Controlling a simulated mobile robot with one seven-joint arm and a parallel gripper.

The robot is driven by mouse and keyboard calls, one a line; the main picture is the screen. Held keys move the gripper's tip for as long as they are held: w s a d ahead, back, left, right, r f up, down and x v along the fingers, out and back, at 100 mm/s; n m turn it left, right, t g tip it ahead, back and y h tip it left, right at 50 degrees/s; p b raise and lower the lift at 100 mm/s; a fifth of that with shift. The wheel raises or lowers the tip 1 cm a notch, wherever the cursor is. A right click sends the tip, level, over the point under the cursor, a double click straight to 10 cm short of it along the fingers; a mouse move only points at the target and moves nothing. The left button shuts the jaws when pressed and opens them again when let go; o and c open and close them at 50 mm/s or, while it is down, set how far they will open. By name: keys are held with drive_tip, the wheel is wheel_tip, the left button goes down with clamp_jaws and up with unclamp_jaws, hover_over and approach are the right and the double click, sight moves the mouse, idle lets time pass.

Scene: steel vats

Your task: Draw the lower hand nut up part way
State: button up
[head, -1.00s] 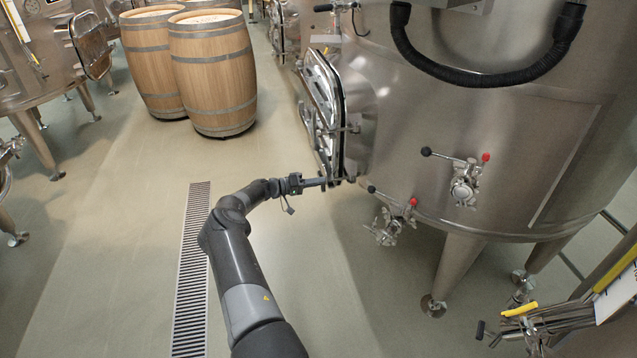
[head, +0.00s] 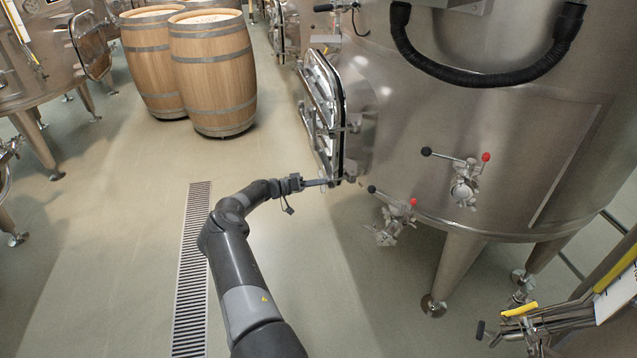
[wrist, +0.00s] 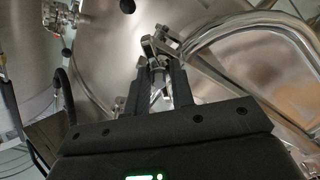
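The oval door (head: 325,112) of the big steel vat (head: 480,110) is on the vat's left side in the head view, seen nearly edge-on. My gripper (head: 338,182) reaches the door's lower clamp, where the lower hand nut is too small to make out. In the wrist view, my gripper's two dark fingers (wrist: 163,72) stand on either side of a small bright metal piece, the lower hand nut (wrist: 157,63). They appear closed on it. The clamp's bracket (wrist: 152,43) shows just beyond the fingertips. The far side of the nut is hidden.
Two valves stick out from the vat right of my gripper, the nearer one (head: 392,222) low down and another (head: 464,182) higher. Wooden barrels (head: 213,75) stand at the back left. The floor around the drain grate (head: 192,270) is clear.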

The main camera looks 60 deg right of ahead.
drive_tip(key=v, duration=0.9)
idle(0.5)
drive_tip(key=shift+r, duration=0.1)
idle(0.4)
